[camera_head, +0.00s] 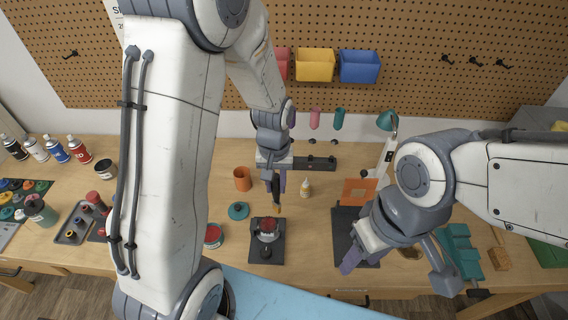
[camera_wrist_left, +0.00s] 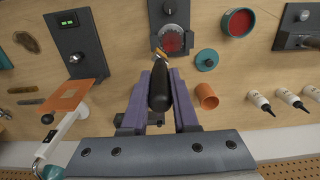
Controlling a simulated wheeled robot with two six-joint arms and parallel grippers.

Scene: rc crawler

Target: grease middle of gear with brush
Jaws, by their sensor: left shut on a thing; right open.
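My left gripper (camera_head: 277,184) is shut on the brush, whose black handle (camera_wrist_left: 159,88) lies between the purple fingers in the left wrist view. The brush's orange-tan tip (camera_wrist_left: 160,54) points toward the red gear (camera_wrist_left: 171,40). The gear (camera_head: 268,225) sits on a dark stand (camera_head: 266,252) in the middle of the bench. In the head view the brush tip is just above and behind the gear; I cannot tell whether they touch. My right gripper (camera_head: 359,256) is open over a dark plate at the right. An open can with red contents (camera_head: 213,236) stands left of the gear.
A teal lid (camera_head: 238,211) and an orange cup (camera_head: 243,179) are left of my left gripper. A dark tray (camera_head: 75,229) and spray cans (camera_head: 79,149) are at the far left. A teal rack (camera_head: 458,250) is at the right.

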